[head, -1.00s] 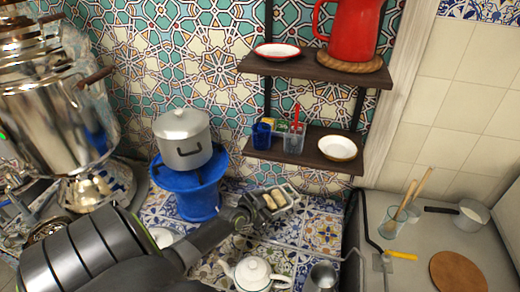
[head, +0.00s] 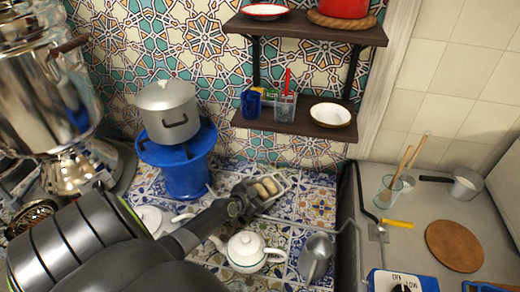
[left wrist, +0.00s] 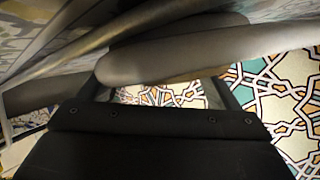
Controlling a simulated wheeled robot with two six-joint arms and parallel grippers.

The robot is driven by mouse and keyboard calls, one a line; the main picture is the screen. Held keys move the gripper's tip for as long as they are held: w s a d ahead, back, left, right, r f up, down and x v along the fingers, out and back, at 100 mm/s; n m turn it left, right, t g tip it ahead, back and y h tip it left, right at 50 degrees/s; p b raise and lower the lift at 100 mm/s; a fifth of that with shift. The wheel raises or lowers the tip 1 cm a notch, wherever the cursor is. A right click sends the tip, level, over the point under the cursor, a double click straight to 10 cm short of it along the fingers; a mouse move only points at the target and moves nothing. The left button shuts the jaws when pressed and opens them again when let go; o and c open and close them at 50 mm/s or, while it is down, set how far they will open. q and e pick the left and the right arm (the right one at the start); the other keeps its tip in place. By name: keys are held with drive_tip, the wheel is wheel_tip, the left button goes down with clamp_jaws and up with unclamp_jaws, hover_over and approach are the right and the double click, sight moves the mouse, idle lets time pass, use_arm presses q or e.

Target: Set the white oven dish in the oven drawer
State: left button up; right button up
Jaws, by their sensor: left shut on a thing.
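A small pale, open-looking dish (head: 284,183) with tan rolls (head: 265,188) in it is at the end of my left arm in the head view. It looks like the white oven dish. My left gripper (head: 246,196) is shut on its near left end and holds it over the patterned tile counter. In the left wrist view, grey, shadowed rounded shapes (left wrist: 165,57) fill the space past the dark gripper body, too close to make out clearly. I see no oven drawer that I can identify. My right gripper is out of view.
A pot (head: 168,112) on a blue stand (head: 188,172) is to the left. Shelves (head: 300,122) hang behind.

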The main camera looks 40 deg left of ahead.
use_arm(q)
drive_tip(key=shift+f, duration=0.15)
drive_tip(key=o, duration=1.1)
